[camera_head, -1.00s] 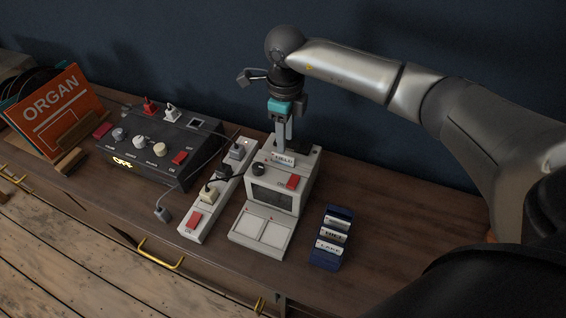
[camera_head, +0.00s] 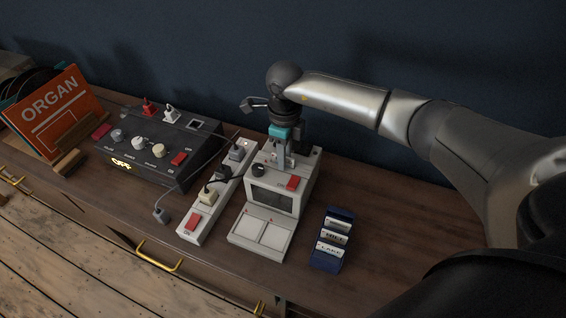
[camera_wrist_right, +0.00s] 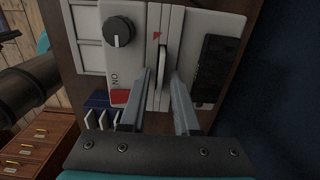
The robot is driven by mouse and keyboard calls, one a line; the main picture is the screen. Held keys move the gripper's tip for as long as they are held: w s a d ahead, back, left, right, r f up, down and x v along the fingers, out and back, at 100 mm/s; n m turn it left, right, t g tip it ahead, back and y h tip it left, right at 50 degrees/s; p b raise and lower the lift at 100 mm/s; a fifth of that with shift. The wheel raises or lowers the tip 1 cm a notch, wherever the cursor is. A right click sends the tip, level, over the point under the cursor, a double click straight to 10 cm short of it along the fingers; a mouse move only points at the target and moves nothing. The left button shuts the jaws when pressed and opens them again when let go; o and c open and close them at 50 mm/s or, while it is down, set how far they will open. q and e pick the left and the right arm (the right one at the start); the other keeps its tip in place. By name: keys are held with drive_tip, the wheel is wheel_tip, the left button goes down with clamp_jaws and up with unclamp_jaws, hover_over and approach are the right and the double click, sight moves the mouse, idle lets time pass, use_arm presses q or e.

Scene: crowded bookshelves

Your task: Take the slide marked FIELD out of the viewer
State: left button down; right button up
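The grey slide viewer (camera_head: 272,201) stands on the wooden top, with a dark screen, a black knob and a red switch. The FIELD slide stands in the slot at its top; my right gripper (camera_head: 281,164) now covers its label in the head view. In the right wrist view the slide (camera_wrist_right: 163,62) shows as a thin pale edge in the slot. My right gripper's fingers (camera_wrist_right: 161,76) are apart, one on each side of the slide, with gaps visible. My left gripper is not in view.
A blue rack (camera_head: 327,262) with several slides, one marked LAKE, stands right of the viewer. A power strip (camera_head: 190,236) with plugs and cables lies close on the left. A dark control box (camera_head: 150,165) and an orange ORGAN sleeve (camera_head: 60,112) are farther left.

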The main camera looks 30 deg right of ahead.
clamp_jaws()
drive_tip(key=shift+r, duration=0.1)
idle(0.4)
